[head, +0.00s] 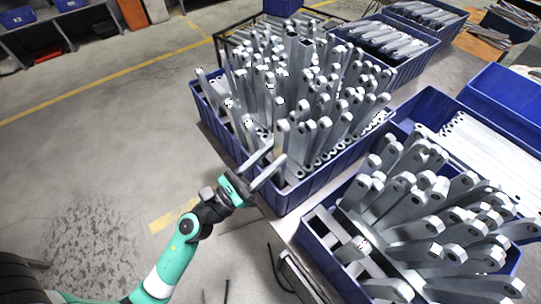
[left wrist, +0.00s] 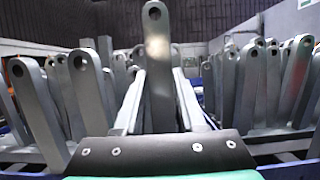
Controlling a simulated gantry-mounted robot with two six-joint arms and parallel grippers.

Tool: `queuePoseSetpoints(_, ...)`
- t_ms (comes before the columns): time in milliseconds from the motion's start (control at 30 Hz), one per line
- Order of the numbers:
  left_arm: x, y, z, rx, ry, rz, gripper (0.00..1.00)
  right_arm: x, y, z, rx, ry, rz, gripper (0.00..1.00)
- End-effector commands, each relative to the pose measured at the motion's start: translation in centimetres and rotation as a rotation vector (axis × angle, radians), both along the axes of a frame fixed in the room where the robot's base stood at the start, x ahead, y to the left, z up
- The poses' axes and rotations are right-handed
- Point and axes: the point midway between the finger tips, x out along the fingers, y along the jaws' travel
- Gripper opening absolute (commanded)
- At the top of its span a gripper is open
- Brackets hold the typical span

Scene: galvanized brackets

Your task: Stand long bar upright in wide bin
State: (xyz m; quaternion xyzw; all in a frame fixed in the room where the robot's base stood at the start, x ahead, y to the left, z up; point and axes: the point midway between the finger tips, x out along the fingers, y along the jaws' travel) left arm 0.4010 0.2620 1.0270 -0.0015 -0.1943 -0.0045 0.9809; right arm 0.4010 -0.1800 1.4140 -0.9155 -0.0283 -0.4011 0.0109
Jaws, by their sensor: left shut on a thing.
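My left gripper (head: 275,154) reaches in over the front left edge of the wide blue bin (head: 297,202). It is shut on a long grey bar (head: 281,136) with a rounded, holed top end. The bar stands about upright between the fingers and also shows in the left wrist view (left wrist: 157,62), between the two fingers (left wrist: 158,105). Its lower end is hidden, so I cannot tell whether it touches the bin floor. Many similar bars stand upright in the bin behind it. My right gripper is not in view.
A second blue bin (head: 312,243) with leaning holed brackets (head: 410,215) stands at front right. Another blue bin (head: 437,52) of flat parts is at the back. Long pale bars (head: 490,150) lie at right. Upright bars crowd close on both sides of the gripper. Open floor lies left.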

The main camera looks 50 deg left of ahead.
Motion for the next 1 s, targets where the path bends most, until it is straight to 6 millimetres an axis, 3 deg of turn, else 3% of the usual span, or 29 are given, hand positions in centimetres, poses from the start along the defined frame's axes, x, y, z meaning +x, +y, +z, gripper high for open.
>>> queuePoseSetpoints(100,0.0,0.0,0.2,0.0,-0.002,0.0,0.0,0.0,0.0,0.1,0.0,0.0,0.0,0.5)
queuePoseSetpoints(133,0.0,0.0,0.2,0.0,-0.002,0.0,0.43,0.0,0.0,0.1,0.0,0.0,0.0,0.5)
queuePoseSetpoints(300,0.0,0.0,0.1,0.0,-0.002,0.0,0.74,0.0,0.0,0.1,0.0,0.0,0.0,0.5)
queuePoseSetpoints(667,-0.4,0.0,-0.3,-0.001,0.002,0.001,0.74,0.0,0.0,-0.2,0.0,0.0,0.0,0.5)
queuePoseSetpoints(767,-1.6,0.1,-1.1,-0.002,0.004,0.001,0.74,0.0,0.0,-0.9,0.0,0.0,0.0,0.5)
queuePoseSetpoints(1000,-6.9,0.2,-3.4,-0.004,0.005,0.006,0.74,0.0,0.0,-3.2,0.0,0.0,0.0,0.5)
